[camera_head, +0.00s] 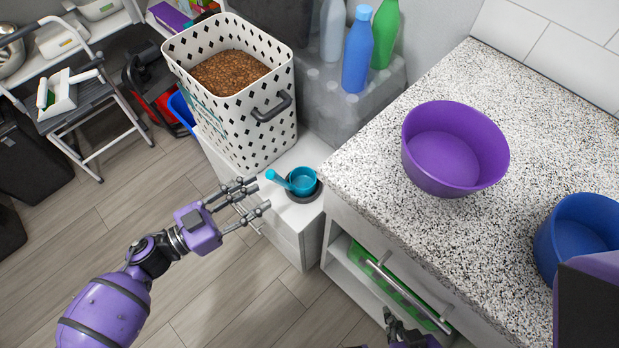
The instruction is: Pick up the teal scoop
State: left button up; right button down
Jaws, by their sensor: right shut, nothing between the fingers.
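The teal scoop (304,180) sits in a small dark round holder (303,197) on the low white cabinet, with its handle pointing left toward my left gripper. My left gripper (262,193) is open and empty, its fingers spread just left of the handle's end and apart from it. My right gripper (393,327) is shut and empty at the bottom edge of the view, below the counter's front, and only partly in view.
A white bin (243,130) of brown kibble stands behind the scoop. The speckled counter (370,170) rises to the right, bearing a purple bowl (455,148) and a blue bowl (585,237). Bottles (357,50) stand behind. The floor at left front is clear.

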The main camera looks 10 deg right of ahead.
aim_at(279, 179)
pick_arm(q)
jog(key=x, duration=0.6)
jog(key=shift+w+a+r, duration=0.1)
jog(key=shift+w+r, duration=0.15)
jog(key=shift+w, duration=0.05)
jog(key=shift+w+d, duration=0.3)
jog(key=shift+d, duration=0.25)
jog(key=shift+c, duration=0.4)
grip_shut()
